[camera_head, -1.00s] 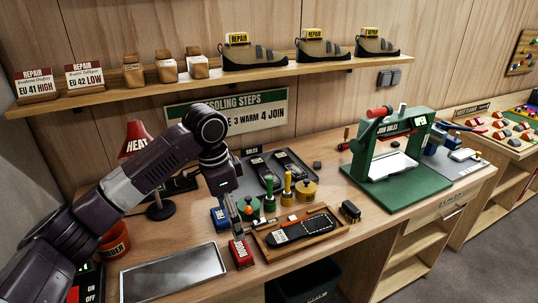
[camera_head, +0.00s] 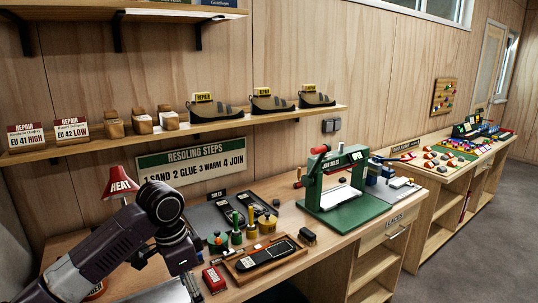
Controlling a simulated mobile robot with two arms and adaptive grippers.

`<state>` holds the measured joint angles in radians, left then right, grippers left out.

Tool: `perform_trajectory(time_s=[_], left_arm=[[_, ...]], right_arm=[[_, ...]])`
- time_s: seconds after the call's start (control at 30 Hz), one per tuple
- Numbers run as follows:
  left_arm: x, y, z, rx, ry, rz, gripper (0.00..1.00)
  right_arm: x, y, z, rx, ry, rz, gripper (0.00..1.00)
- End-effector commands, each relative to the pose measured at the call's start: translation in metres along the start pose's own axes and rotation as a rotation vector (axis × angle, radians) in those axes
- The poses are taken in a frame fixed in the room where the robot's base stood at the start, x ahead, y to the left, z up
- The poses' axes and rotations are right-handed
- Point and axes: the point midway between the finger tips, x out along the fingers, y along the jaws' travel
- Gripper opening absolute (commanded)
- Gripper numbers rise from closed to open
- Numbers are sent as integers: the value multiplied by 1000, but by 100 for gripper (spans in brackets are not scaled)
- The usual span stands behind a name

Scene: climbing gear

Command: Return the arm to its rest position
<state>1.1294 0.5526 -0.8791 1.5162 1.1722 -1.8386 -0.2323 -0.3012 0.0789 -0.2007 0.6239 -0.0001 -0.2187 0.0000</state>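My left arm comes in from the left, dark purple and black, and bends down over the workbench. Its gripper (camera_head: 191,287) points down at the lower edge of the picture, over the metal tray (camera_head: 153,295) and left of the red box (camera_head: 214,279). The fingers are small and partly cut off, so I cannot tell whether they are open or hold anything. My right arm and gripper are out of the picture.
A wooden tray with a dark sole (camera_head: 265,255) lies right of the red box. Behind it stand yellow and green tools (camera_head: 237,237). The red HEAT lamp (camera_head: 119,184) is close behind my arm. A green press (camera_head: 336,183) stands to the right.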

Motion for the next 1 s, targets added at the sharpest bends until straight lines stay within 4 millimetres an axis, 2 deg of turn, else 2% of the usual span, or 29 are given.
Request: perform_trajectory(time_s=[0.37,0.47,0.63,0.87,1.0], left_arm=[[58,43,-6,14,36,14,78],[78,61,-6,12,58,20,78],[119,105,-4,-24,119,32,78],[158,161,15,-163,215,30,78],[172,186,40,-289,252,13,78]], right_arm=[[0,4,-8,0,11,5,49],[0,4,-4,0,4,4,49],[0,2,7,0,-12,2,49],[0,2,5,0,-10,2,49],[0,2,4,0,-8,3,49]])
